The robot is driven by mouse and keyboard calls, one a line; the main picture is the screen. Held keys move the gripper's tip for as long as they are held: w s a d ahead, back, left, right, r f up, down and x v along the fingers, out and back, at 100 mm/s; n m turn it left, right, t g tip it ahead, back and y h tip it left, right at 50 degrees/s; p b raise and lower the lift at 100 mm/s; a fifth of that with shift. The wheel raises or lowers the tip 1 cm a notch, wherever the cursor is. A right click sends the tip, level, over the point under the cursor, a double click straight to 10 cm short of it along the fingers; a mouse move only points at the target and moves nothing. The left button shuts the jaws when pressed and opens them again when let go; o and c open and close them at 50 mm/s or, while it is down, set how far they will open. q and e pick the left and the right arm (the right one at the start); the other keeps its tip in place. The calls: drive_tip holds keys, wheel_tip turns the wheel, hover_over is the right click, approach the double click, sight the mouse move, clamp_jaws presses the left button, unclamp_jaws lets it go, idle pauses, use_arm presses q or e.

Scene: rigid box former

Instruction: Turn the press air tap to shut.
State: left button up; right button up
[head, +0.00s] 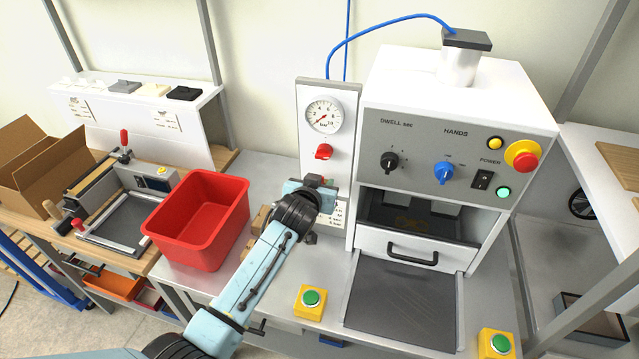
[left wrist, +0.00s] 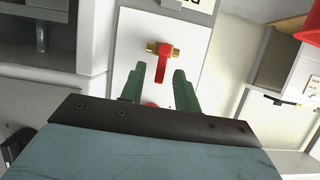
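The press air tap (left wrist: 162,66) has a red lever and a brass body and sits on the white panel (head: 312,95) left of the press. In the left wrist view its lever stands across the brass body, in the gap between my fingertips. In the head view my left gripper (head: 324,182) is in front of the panel, below the red knob, and mostly hides the tap. In the left wrist view the left gripper (left wrist: 160,72) has its two green fingers apart, one on each side of the lever. I cannot tell how deep the lever is between them. My right gripper is not in view.
A gauge (head: 323,115) and red knob (head: 323,152) are above the tap. The press (head: 455,120) stands to the right, with a drawer. A red bin (head: 200,220) stands left of my left arm. Green buttons (head: 310,300) sit at the bench front.

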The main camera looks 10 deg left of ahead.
use_arm(q)
drive_tip(key=shift+s, duration=0.1)
drive_tip(key=b+v, duration=0.1)
drive_tip(key=v, duration=1.2)
drive_tip(key=shift+r, duration=0.15)
idle(1.2)
